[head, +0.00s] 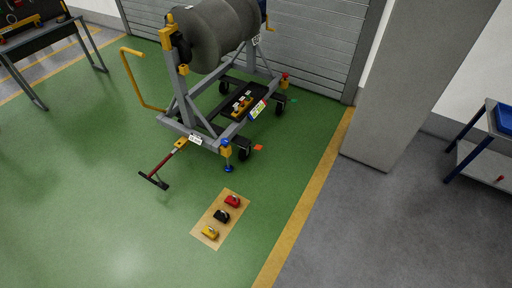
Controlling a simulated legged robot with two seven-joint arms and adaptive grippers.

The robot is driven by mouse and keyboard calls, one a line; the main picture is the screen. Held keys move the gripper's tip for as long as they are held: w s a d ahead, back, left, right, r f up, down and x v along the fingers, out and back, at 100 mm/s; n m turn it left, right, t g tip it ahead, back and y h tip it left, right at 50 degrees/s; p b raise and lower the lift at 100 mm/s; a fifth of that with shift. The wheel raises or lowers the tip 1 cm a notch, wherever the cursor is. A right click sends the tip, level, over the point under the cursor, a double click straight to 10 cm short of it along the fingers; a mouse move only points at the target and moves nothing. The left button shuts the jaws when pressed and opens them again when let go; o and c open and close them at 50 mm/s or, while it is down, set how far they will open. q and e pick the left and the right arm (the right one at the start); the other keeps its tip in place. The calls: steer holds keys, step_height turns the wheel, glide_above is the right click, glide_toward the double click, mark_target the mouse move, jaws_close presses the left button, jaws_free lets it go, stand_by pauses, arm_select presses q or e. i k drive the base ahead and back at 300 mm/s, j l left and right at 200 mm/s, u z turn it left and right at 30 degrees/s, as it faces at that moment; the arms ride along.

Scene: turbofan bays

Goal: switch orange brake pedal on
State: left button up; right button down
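Neither of my grippers is in view.
The stand carries a large grey engine (212,35) and has a red tow bar (163,167) in front. A grey pillar (400,90) stands right. Green floor around the mat is clear.

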mark_target(258, 147)
steer(key=i+l+u, duration=0.1)
steer(key=u, duration=0.3)
steer(key=i+l+u, duration=0.2)
steer(key=u, duration=0.2)
steer(key=i+l+u, duration=0.1)
steer(key=i+l, duration=0.35)
steer(key=l, duration=0.2)
steer(key=i+l+u, duration=0.25)
steer(key=i+l, duration=0.2)
steer(key=l, duration=0.2)
steer(key=i+l, duration=0.2)
steer(key=l, duration=0.15)
steer(key=i+l+u, duration=0.15)
steer(key=l, duration=0.25)
steer(key=i+l, duration=0.25)
steer(key=l, duration=0.15)
steer(key=i+l, duration=0.2)
steer(key=l, duration=0.15)
